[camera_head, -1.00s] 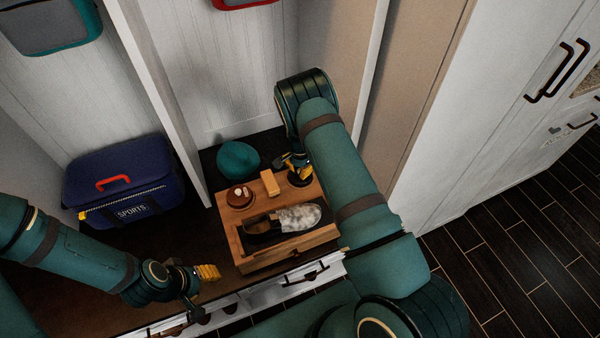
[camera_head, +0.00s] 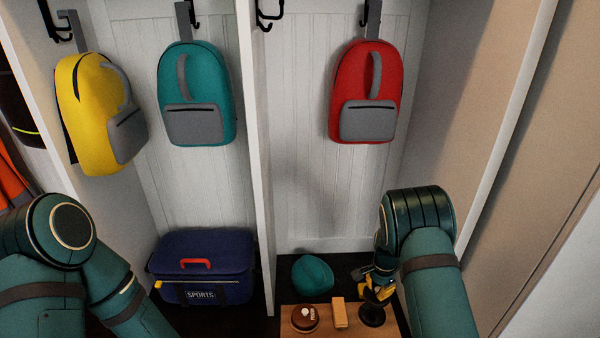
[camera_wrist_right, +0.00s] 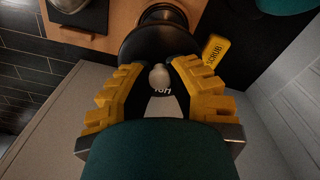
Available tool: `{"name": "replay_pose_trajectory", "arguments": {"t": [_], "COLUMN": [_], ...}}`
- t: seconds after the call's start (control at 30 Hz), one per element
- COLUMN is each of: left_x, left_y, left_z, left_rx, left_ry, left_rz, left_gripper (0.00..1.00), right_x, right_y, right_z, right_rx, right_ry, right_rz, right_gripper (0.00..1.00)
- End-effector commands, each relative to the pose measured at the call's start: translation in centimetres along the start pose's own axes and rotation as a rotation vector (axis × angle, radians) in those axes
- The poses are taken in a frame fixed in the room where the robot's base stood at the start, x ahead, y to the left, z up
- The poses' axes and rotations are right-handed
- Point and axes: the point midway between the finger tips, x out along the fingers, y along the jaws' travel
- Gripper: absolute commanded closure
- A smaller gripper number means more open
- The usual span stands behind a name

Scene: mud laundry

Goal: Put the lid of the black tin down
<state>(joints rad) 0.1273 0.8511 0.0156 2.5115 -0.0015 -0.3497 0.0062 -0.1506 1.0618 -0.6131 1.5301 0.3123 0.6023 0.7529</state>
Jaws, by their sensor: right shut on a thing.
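My right gripper (camera_head: 378,287) points down over the wooden crate top. In the right wrist view its yellow fingers (camera_wrist_right: 160,78) are closed around the pale knob of the black lid (camera_wrist_right: 150,45). Part of a second dark round shape (camera_wrist_right: 163,14), probably the black tin, shows beyond the lid. In the head view the dark round tin or lid (camera_head: 372,316) is just below the fingers. I cannot tell whether lid and tin touch. My left arm shows at the left, but its gripper is out of view.
A teal cap (camera_head: 312,275) lies behind. A blue sports bag (camera_head: 205,268) stands left of the divider (camera_head: 258,170). Backpacks hang above.

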Motion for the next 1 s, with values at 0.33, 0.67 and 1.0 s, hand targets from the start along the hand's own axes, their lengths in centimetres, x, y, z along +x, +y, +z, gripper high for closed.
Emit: {"name": "replay_pose_trajectory", "arguments": {"t": [0.33,0.67,1.0], "left_x": [0.0,0.0,0.0], "left_y": [0.0,0.0,0.0], "left_z": [0.0,0.0,0.0], "left_rx": [0.0,0.0,0.0], "left_ry": [0.0,0.0,0.0], "left_rz": [0.0,0.0,0.0], "left_gripper": [0.53,0.53,0.53], "right_x": [-7.3,-10.9,-11.2], "right_y": [4.3,9.1,9.9], "right_z": [8.3,14.8,15.6], "right_rx": [-0.609,-1.104,-1.176], "right_ry": [0.008,0.001,0.0], "right_rz": [0.01,-0.004,-0.007], "right_gripper": [1.0,1.0,1.0]}}
